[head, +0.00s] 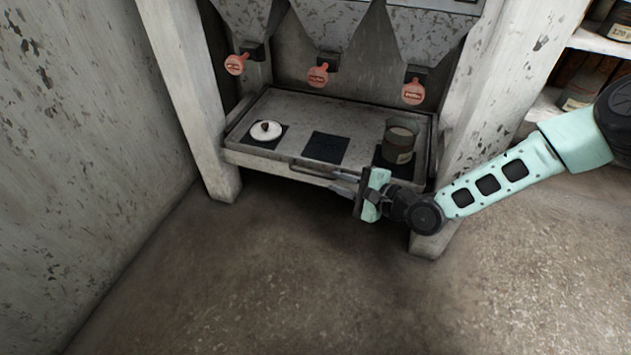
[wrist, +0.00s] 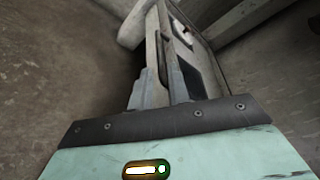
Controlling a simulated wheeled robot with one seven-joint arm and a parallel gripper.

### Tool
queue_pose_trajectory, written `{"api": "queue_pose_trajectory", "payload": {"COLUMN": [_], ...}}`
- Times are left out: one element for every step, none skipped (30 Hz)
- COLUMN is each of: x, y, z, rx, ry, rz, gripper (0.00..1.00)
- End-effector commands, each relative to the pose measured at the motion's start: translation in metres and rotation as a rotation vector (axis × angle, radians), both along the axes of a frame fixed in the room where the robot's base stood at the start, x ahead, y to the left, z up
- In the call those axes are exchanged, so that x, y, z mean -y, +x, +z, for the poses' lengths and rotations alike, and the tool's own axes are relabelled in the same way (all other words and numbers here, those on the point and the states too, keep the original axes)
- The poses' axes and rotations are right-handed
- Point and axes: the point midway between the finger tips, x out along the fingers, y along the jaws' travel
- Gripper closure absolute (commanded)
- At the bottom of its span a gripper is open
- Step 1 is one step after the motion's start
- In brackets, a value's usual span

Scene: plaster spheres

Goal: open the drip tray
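The drip tray (head: 287,150) is a wide, worn grey metal tray under the hoppers, low between the legs of a stand. It appears pushed in, roughly level with the stand's front. Its bar handle (head: 305,170) runs along the front edge. My gripper (head: 340,183) is at the handle's right end, coming from the right. In the wrist view its two grey fingers (wrist: 163,75) are close together, with the handle bar (wrist: 160,55) appearing to run between them. The exact contact is partly hidden by the fingers.
Red round tags (head: 318,75) hang from the hopper outlets. A wall (head: 80,130) is at left; the floor (head: 250,270) in front is clear.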

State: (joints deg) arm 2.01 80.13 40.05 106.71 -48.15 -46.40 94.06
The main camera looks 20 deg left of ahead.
Motion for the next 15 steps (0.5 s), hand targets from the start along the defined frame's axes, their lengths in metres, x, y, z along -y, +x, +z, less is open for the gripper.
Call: {"api": "queue_pose_trajectory", "payload": {"x": [-0.012, -0.017, -0.024, -0.030, -0.034, -0.041, -0.045, -0.049, -0.054, -0.057, -0.059, -0.063, -0.065, -0.066, -0.068], "y": [0.003, 0.006, 0.008, 0.010, 0.012, 0.014, 0.016, 0.018, 0.019, 0.021, 0.022, 0.023, 0.024, 0.025, 0.025], "z": [-0.008, -0.009, -0.011, -0.012, -0.013, -0.014, -0.014, -0.015, -0.016, -0.016, -0.017, -0.017, -0.017, -0.017, -0.017], "rx": [0.004, 0.005, 0.004, 0.003, 0.003, 0.004, 0.004, 0.004, 0.003, 0.003, 0.003, 0.002, 0.002, 0.001, 0.001], "ry": [0.000, 0.000, 0.001, 0.001, 0.000, 0.000, 0.002, 0.002, 0.000, 0.000, -0.001, -0.001, 0.000, 0.000, 0.000], "rz": [0.003, 0.002, 0.002, 0.002, 0.001, 0.003, 0.001, 0.001, 0.001, 0.001, 0.001, 0.000, 0.000, 0.000, 0.000], "gripper": [0.82, 0.82, 0.82, 0.82, 0.82, 0.82, 0.82, 0.82, 0.82, 0.82, 0.82, 0.82, 0.82, 0.82, 0.82]}}
